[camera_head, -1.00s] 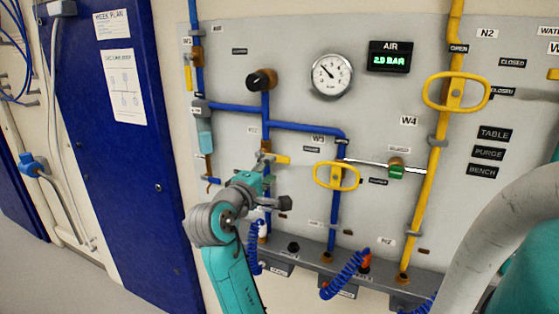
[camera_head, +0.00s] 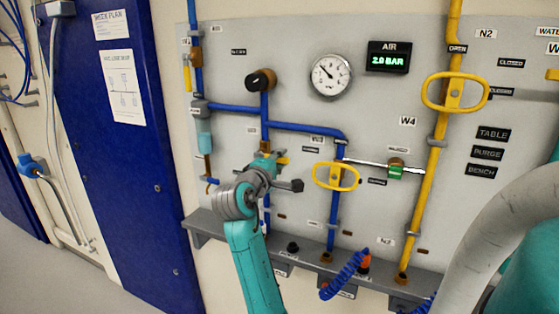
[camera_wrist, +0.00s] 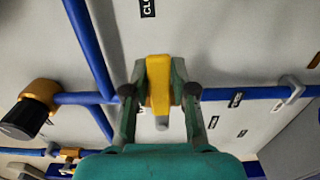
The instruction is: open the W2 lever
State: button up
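The yellow lever (camera_wrist: 158,85) lies across a blue pipe (camera_wrist: 245,94) in the wrist view. My gripper (camera_wrist: 160,72) has one green finger on each side of it, close against its sides with no clear gap. In the head view the yellow lever (camera_head: 282,160) sticks out to the right of the blue vertical pipe, below the black knob. My gripper (camera_head: 264,164) is at the lever there and hides part of it and of the valve. The small label beside this valve is too faint to read.
The black knob (camera_head: 261,80) is above the lever. A yellow oval handle (camera_head: 336,176) under the W3 label sits close on the right, with a green-handled valve (camera_head: 395,170) beyond it. The gauge (camera_head: 330,76) and the AIR display (camera_head: 389,57), reading about 2.9 BAR, are higher up.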

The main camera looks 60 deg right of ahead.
grip_shut()
jog(key=shift+f, duration=0.15)
jog(key=w+f+m, duration=0.6)
jog(key=m, duration=1.2)
jog(key=shift+w+a+f, duration=0.25)
jog(key=shift+w+a, duration=0.05)
jog(key=shift+w, duration=0.05)
dwell(0.3)
jog(key=o, duration=0.6)
grip_release()
